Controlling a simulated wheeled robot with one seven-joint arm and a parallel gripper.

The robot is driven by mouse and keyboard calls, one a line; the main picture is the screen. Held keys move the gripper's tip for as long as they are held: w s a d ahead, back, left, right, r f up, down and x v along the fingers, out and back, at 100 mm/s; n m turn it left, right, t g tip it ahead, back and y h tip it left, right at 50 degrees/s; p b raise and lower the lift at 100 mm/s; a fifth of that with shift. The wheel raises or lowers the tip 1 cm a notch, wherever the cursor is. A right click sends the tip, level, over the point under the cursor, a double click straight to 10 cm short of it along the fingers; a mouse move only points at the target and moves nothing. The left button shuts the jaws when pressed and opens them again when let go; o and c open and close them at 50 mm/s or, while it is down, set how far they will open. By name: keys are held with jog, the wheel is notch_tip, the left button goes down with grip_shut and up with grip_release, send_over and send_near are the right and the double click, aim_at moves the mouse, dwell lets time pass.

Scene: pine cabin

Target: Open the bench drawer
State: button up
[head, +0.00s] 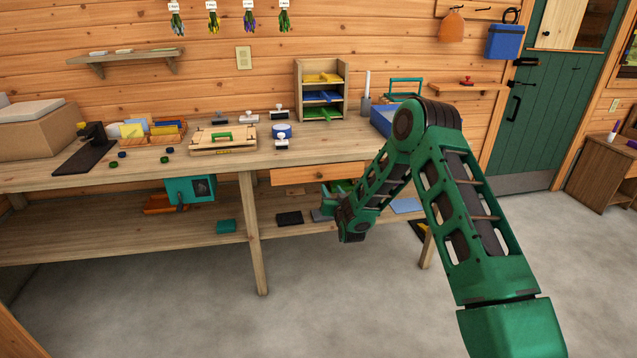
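The bench drawer (296,176) is a plain wooden front just under the bench top, right of the middle leg. My gripper (332,205) is at the end of the green arm, low in front of the bench and a little below the drawer front. It looks apart from the knob. Its fingers are small and partly hidden, so I cannot tell whether they are open or shut.
The bench top (345,150) carries a wooden case (222,141), stamps and a small shelf rack (321,88). A lower shelf (120,228) holds a teal box (190,190) and other items. The bench leg (253,235) stands left of the drawer. The grey floor in front is clear.

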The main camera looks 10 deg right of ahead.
aim_at(320, 177)
jog(key=shift+m+t, duration=0.3)
jog(key=shift+t, duration=0.2)
jog(key=w, duration=0.3)
jog(key=w+a+f, duration=0.1)
jog(key=w, duration=0.7)
jog(key=shift+w+a+f, duration=0.15)
jog(key=shift+a+f, duration=0.15)
jog(key=shift+f, duration=0.1)
